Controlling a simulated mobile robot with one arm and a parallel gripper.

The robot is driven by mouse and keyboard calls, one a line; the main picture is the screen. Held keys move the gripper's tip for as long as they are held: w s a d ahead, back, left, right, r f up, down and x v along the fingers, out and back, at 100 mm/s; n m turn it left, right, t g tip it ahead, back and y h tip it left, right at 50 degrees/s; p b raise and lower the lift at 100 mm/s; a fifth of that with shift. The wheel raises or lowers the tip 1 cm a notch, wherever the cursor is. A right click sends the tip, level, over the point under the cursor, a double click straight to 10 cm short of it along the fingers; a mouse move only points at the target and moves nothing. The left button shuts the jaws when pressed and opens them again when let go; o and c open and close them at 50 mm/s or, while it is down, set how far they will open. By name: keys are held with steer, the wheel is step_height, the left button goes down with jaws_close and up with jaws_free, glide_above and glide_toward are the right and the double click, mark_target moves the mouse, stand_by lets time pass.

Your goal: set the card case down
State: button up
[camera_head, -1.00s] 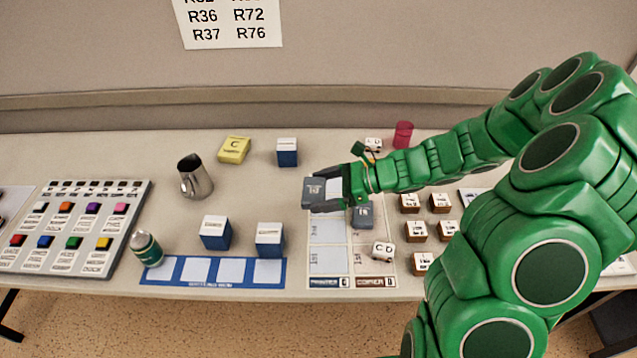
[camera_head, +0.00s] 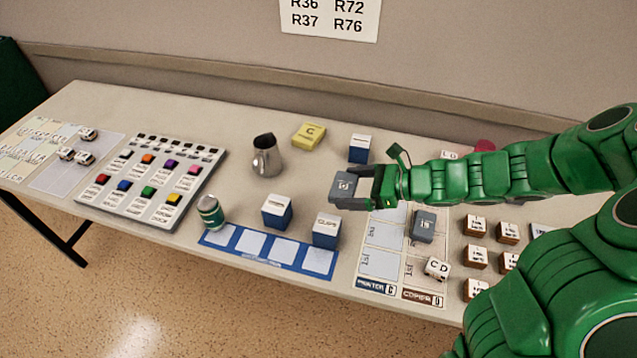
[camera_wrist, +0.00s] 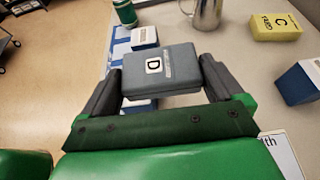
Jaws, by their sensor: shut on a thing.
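The card case (camera_head: 345,186) is a flat grey-blue box with a white square label on top. It also shows in the wrist view (camera_wrist: 160,72), where the label has a dark letter like a D. My gripper (camera_head: 354,190) is shut on it, with one finger on each side in the wrist view (camera_wrist: 162,80). The case appears held above the table (camera_head: 330,120), left of the printer and copier sheet (camera_head: 383,263) and behind the white-topped blue boxes. My fingers hide part of its sides. The exact gap below it cannot be told.
A similar grey box (camera_head: 423,226) stands on the copier column, near a white CD block (camera_head: 437,269). Blue boxes (camera_head: 277,212) (camera_head: 326,230) stand behind a blue strip (camera_head: 268,250). A metal jug (camera_head: 266,156), yellow box (camera_head: 309,136) and green can (camera_head: 210,211) stand left. Table between jug and case is clear.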

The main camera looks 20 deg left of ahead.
mark_target(340, 185)
steer(key=a, duration=0.3)
steer(key=shift+a, duration=0.3)
steer(key=shift+w+a+f, duration=0.1)
steer(key=shift+w+a, duration=0.05)
steer(key=w+a+f, duration=0.2)
steer(key=w+f, duration=0.1)
steer(key=w+a+f, duration=0.2)
steer(key=w, duration=0.2)
steer(key=w+a+f, duration=0.2)
steer(key=w+f, duration=0.1)
steer(key=w, duration=0.1)
steer(key=shift+f, duration=0.3)
steer(key=shift+w+a+f, duration=0.2)
steer(key=shift+w+f, duration=0.35)
steer(key=shift+f, duration=1.6)
steer(key=shift+f, duration=0.1)
steer(key=o, duration=0.7)
